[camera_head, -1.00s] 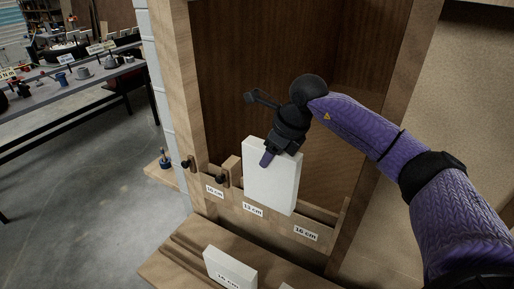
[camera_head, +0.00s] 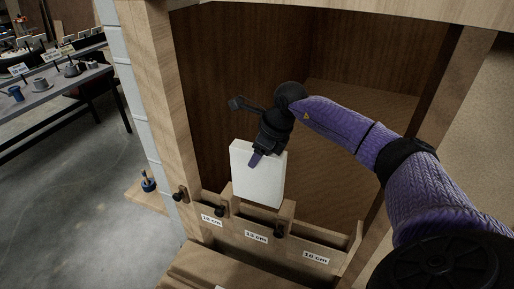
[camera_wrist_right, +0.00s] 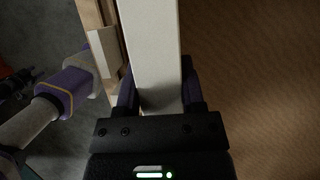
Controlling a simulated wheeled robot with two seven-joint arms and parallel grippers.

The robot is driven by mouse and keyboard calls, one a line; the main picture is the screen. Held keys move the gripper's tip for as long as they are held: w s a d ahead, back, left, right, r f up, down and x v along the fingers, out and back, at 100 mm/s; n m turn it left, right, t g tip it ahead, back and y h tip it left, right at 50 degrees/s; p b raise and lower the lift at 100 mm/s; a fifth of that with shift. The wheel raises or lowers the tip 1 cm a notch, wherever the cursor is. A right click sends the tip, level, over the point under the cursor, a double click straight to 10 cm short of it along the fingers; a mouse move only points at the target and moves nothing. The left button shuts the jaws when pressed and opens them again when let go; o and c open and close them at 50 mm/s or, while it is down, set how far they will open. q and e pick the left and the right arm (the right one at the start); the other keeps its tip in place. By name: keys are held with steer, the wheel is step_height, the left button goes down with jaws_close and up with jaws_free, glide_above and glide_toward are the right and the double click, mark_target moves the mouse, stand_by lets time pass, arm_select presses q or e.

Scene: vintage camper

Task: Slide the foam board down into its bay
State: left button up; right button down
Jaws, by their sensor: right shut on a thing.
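The foam board (camera_head: 257,172) is a white upright slab, tilted slightly, above the bay labelled 13 cm (camera_head: 256,237). Its lower edge is close to the bay's opening; I cannot tell whether it is inside. My right gripper (camera_head: 257,158) is shut on the board's upper edge. In the right wrist view the board (camera_wrist_right: 151,50) runs between my right fingers (camera_wrist_right: 158,92).
Bays labelled 16 cm (camera_head: 211,219) and 16 cm (camera_head: 316,257) flank the middle one. A wooden post (camera_head: 150,80) stands left. The cabinet behind is clear.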

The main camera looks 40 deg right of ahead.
mark_target(257, 178)
steer(key=shift+b+x, duration=0.4)
steer(key=shift+x, duration=0.75)
steer(key=shift+s+d+f, duration=0.1)
steer(key=shift+s+d, duration=0.15)
step_height(257, 178, down, 6)
steer(key=b, duration=0.4)
steer(key=shift+b, duration=0.3)
